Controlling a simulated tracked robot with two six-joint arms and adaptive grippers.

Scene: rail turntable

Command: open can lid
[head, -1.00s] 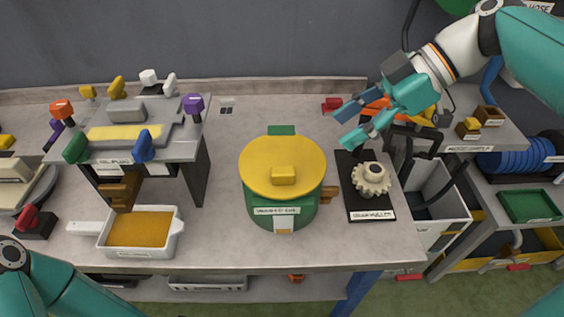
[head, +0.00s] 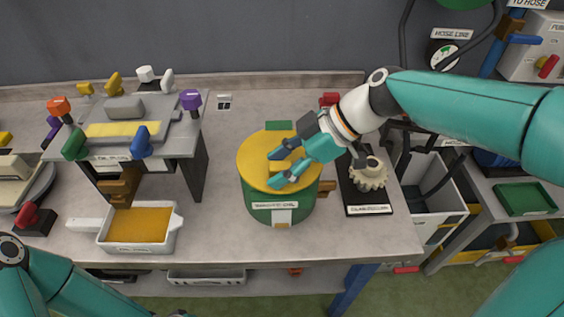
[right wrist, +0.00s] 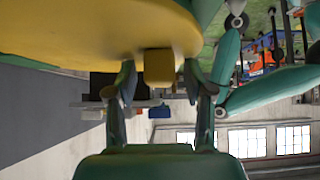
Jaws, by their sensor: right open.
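The green can (head: 266,212) stands on the workbench with its yellow lid (head: 255,146) on top. The lid also fills the upper left of the right wrist view (right wrist: 90,40). A small square yellow knob (right wrist: 158,66) projects from the lid. My right gripper (head: 275,169) is open over the lid. In the right wrist view its two fingers (right wrist: 158,80) stand on either side of the knob, with gaps visible. My left arm shows at the lower left of the head view, but its gripper is out of frame.
Right of the can, a pale gear (head: 368,177) sits on a black plate (head: 372,208). To the left are a white tray of orange material (head: 140,222) and a grey stand with coloured knobs (head: 187,145). The bench is clear just left of the can.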

